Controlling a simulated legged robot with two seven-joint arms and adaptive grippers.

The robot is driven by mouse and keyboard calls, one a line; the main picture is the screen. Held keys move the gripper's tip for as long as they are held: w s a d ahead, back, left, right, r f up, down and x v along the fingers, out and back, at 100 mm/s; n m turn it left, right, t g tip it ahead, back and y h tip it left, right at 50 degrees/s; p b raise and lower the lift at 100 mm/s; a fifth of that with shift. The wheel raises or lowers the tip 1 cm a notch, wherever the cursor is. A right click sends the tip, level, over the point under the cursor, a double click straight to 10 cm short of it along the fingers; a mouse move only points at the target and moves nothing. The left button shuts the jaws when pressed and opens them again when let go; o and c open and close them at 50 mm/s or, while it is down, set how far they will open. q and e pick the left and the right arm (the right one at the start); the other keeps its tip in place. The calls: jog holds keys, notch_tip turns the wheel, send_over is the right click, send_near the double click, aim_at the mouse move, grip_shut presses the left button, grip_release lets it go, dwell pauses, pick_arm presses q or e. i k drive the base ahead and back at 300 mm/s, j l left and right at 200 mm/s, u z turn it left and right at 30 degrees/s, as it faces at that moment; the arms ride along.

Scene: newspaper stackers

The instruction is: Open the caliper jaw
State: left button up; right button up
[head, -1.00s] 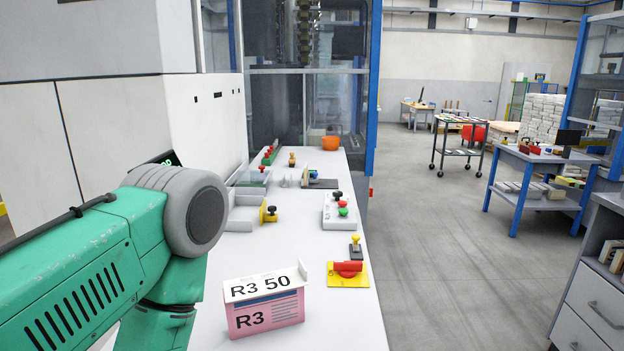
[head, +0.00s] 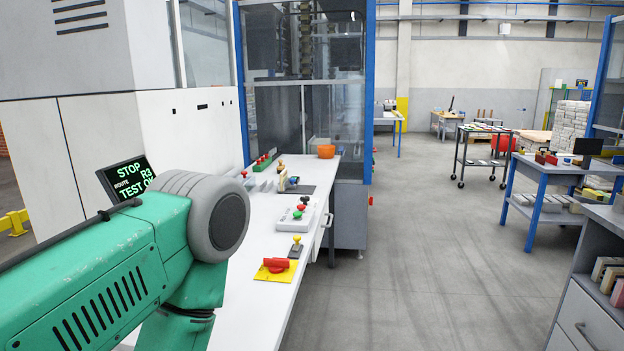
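I cannot make out a caliper or its jaw for certain. A white workbench (head: 249,281) runs away from me at the centre left. A dark mat (head: 299,189) near its far end has small items at its left edge, too small to tell apart. My green left arm fills the lower left and hides part of the bench. Neither gripper is in view.
A screen (head: 131,181) stands behind my arm. A blue table (head: 542,171) and grey drawers (head: 592,311) stand right. The floor between is clear.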

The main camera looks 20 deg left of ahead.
aim_at(287, 185)
jog(key=i+l+u, duration=0.1)
jog(key=i+l, duration=0.2)
jog(key=i+l+u, duration=0.15)
jog(key=i+l, duration=0.15)
jog(key=l, duration=0.25)
jog(key=i+l+u, duration=0.1)
jog(key=i+l, duration=0.2)
jog(key=l, duration=0.15)
